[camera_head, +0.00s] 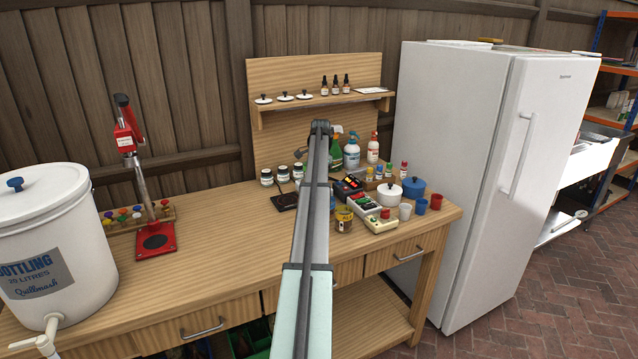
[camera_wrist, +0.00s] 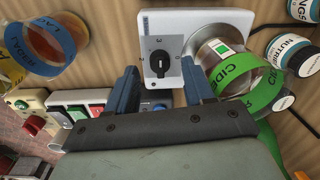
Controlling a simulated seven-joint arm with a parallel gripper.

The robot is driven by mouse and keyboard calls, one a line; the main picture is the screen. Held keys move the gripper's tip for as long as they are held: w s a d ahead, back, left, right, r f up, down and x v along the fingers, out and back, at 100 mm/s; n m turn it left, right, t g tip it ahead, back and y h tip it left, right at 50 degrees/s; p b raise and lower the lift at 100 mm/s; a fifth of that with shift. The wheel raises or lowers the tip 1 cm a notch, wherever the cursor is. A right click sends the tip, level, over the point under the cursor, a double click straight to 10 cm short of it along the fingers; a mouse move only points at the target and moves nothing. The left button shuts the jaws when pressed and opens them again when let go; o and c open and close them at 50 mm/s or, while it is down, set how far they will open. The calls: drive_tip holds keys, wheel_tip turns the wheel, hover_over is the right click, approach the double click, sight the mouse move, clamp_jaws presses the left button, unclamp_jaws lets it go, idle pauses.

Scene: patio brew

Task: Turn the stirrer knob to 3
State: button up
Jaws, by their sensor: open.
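The stirrer (camera_wrist: 150,22), a white box with a round grey plate, is at the top centre of the wrist view. A pale pointer line on the knob runs roughly up and down in the picture. My gripper (camera_wrist: 163,88) is open, with one blue finger on each side of the knob panel. The fingers look apart from the knob, with nothing between them. In the head view my arm crosses the bench and hides the stirrer; my gripper cannot be made out there.
Boxes with coloured buttons (camera_wrist: 80,110) lie lower left. The bench (camera_head: 215,245) is clear at left centre.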

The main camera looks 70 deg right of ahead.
wheel_tip(320, 180, up, 12)
drive_tip(key=shift+s+a, duration=0.2)
drive_tip(key=shift+s, duration=0.05)
idle(0.6)
